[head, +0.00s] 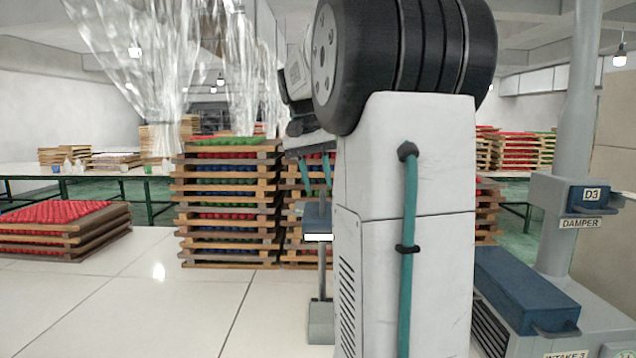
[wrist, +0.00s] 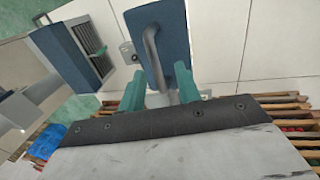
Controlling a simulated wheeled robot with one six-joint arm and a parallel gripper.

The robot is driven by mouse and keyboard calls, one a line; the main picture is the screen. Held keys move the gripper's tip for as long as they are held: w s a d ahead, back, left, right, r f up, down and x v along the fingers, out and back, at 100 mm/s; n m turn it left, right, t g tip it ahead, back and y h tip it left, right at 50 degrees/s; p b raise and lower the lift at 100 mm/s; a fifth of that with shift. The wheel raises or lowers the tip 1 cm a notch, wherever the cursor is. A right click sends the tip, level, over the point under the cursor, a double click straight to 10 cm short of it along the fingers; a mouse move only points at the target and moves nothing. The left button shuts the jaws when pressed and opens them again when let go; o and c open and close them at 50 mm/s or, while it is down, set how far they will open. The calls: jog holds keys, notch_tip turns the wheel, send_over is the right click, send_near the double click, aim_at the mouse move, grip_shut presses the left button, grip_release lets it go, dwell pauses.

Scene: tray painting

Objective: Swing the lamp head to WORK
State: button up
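The lamp has a dark blue head (head: 318,215) with a lit white underside. It stands on a thin grey pole (head: 322,272) with a grey base (head: 321,322), left of my arm in the head view. In the wrist view the blue lamp head (wrist: 160,35) has a curved grey handle (wrist: 152,48). My gripper (head: 315,172) is above the lamp head in the head view. Its teal fingers (wrist: 161,90) are apart in the wrist view, with the handle's lower end between them; contact cannot be told. No WORK mark is legible.
A blue-topped intake unit (head: 525,290) and a grey pipe with a D3 damper box (head: 583,196) stand at right. Stacked wooden trays (head: 230,205) stand behind the lamp; a lower stack (head: 62,228) is at left. The tiled floor (head: 200,310) at front left is clear.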

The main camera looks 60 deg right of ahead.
notch_tip(320, 180, up, 6)
jog(key=w, duration=0.1)
jog(key=shift+a+r, duration=0.2)
jog(key=shift+a, duration=0.2)
jog(key=shift+w, duration=0.1)
